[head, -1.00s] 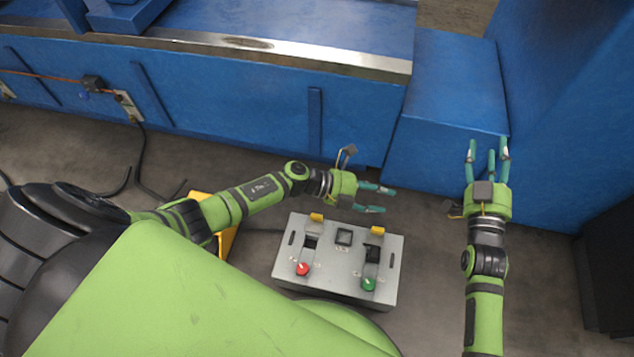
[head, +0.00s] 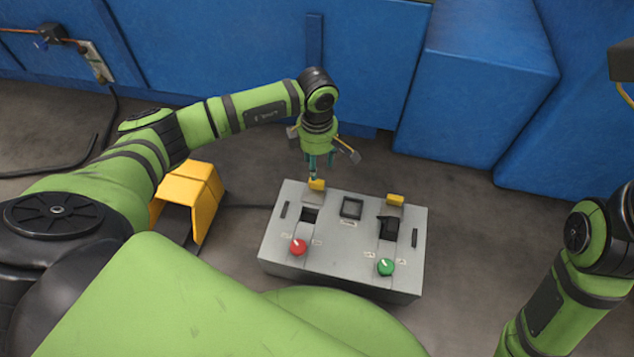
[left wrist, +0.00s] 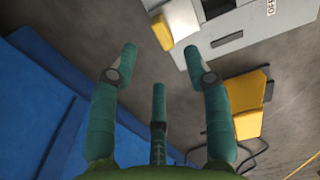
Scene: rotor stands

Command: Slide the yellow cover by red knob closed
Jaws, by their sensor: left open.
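The grey control box (head: 343,257) stands on the floor in front of me. The red knob (head: 298,247) is at its front left, below a dark opening (head: 309,215). The yellow cover tab (head: 317,185) on the red knob's side is at the far edge, beyond that opening. It also shows in the left wrist view (left wrist: 162,32), just past the fingertips. My left gripper (head: 318,170) is open, pointing down right by this tab; contact cannot be told. The fingers (left wrist: 160,58) hold nothing. My right arm is at the right edge, its fingers out of frame.
A second yellow tab (head: 395,199) and a green knob (head: 386,267) are on the box's right side. A yellow pedal housing (head: 190,195) stands left of the box. Blue machine walls (head: 480,95) rise behind. The floor right of the box is clear.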

